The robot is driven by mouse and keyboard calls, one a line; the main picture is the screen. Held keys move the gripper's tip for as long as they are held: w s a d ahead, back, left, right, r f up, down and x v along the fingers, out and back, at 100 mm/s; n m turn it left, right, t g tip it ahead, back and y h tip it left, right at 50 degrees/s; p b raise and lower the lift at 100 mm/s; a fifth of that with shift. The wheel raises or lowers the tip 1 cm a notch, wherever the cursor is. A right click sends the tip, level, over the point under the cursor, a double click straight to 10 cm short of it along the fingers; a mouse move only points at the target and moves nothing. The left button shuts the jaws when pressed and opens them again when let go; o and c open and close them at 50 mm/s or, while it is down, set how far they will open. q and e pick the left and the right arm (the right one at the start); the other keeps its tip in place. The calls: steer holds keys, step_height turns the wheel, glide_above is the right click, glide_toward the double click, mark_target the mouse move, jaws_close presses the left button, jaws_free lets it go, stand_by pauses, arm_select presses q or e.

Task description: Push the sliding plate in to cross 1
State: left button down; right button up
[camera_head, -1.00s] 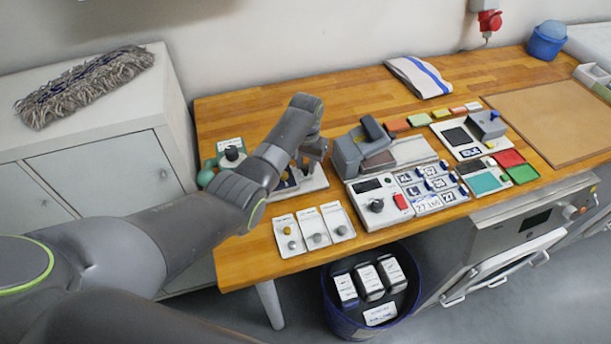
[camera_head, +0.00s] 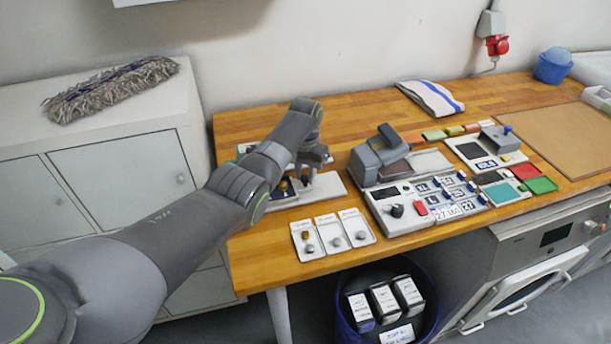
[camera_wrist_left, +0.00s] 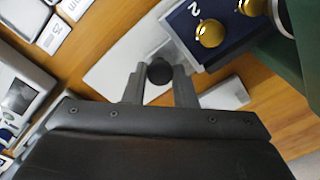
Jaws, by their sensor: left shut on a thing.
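My left gripper (camera_head: 308,178) is shut on a small black knob (camera_wrist_left: 159,71), seen between the fingers in the left wrist view. The knob is at a pale grey plate (camera_wrist_left: 112,66), which also shows in the head view (camera_head: 328,186). Beside it is a dark blue panel (camera_wrist_left: 187,22) with a white "2" and gold domes; part of it shows under the fingers in the head view. I cannot make out cross 1 or exactly where the sliding plate ends. My arm hides part of the device. My right gripper is not in view.
Three small white trays (camera_head: 333,235) stand at the front edge. A grey stamping device (camera_head: 378,160) and a panel with a black knob (camera_head: 397,210) are to the right. A dark green part (camera_wrist_left: 300,50) is close to the gripper. A blue bin (camera_head: 345,325) stands below.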

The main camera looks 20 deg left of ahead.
arm_select(q)
steer(key=c, duration=1.2)
jaws_free()
steer(key=shift+o, duration=0.2)
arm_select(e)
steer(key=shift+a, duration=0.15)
arm_select(q)
steer(key=shift+r, duration=0.15)
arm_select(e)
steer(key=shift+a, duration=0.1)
arm_select(q)
steer(key=shift+r, duration=0.25)
step_height(320, 180, up, 17)
steer(key=shift+p, duration=0.3)
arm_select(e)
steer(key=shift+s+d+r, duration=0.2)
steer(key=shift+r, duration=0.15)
arm_select(q)
steer(key=shift+f, duration=0.15)
